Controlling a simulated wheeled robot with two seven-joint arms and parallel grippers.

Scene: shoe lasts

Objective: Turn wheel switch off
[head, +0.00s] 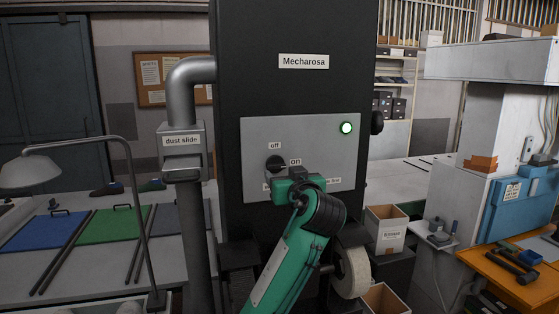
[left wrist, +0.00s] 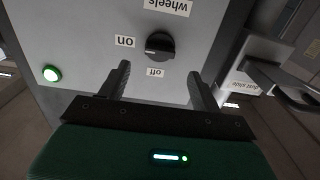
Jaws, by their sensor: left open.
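The wheel switch is a round black knob (head: 275,163) on a grey panel (head: 320,150) of the dark Mecharosa machine. An "off" label is above it and an "on" label to its right. In the left wrist view the knob (left wrist: 160,46) appears upside down, with a pale mark on the side toward "on". A green lamp (head: 346,128) on the panel is lit. My left gripper (head: 284,175) is in front of the panel, just below and right of the knob. Its fingers (left wrist: 159,76) are open and empty, with the knob ahead between them. My right gripper is out of view.
A grey pipe with a "dust slide" box (head: 182,145) stands left of the machine. A bench with coloured mats (head: 108,225) and a lamp (head: 30,168) is further left. A roll (head: 352,270) and cardboard boxes (head: 387,225) are at lower right.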

